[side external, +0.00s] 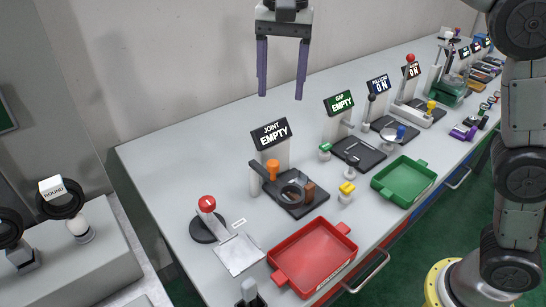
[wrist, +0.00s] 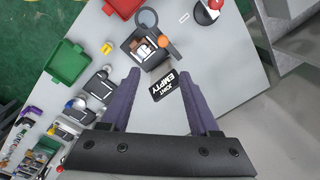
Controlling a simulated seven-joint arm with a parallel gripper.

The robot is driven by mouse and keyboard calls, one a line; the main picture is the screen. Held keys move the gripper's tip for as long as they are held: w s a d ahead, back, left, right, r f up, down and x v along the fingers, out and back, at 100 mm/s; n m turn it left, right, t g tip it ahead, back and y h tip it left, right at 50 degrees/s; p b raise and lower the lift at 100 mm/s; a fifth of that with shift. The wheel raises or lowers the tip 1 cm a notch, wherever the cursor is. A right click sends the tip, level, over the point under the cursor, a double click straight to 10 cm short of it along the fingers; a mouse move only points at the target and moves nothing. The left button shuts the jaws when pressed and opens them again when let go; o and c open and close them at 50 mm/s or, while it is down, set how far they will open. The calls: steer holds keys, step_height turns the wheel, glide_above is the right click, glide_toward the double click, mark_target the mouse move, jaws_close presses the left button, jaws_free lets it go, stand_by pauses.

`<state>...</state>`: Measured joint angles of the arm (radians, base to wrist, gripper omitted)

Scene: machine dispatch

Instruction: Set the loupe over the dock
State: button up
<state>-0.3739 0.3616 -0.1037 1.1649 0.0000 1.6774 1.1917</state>
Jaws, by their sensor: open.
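The dock with the sign "JOINT EMPTY" (side external: 270,134) has a black base plate (side external: 302,210) with a brown block (side external: 309,191) on it. A round, dark-rimmed loupe (side external: 282,190) shows at this dock, beside an orange knob (side external: 272,167). In the wrist view the loupe's ring (wrist: 139,18) appears past the plate's far edge, and the orange knob (wrist: 163,41) is between it and the sign (wrist: 168,87). How the loupe is held up is unclear. My gripper (side external: 281,95) is open and empty, high above and behind the sign; its fingers (wrist: 160,72) point down.
A red tray (side external: 312,257) and a green tray (side external: 404,181) lie along the front. A red-topped lever (side external: 207,205) stands left of the dock. More signed stations, including "GAP EMPTY" (side external: 341,103), run rightward. The table's back left is clear.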

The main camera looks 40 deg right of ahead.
mark_target(273, 162)
steer(key=f, duration=0.5)
steer(key=a+f, duration=0.1)
steer(key=f, duration=0.9)
steer(key=shift+w+a+f, duration=0.1)
steer(key=shift+a+f, duration=0.15)
steer(key=shift+f, duration=0.15)
jaws_close()
stand_by(0.8)
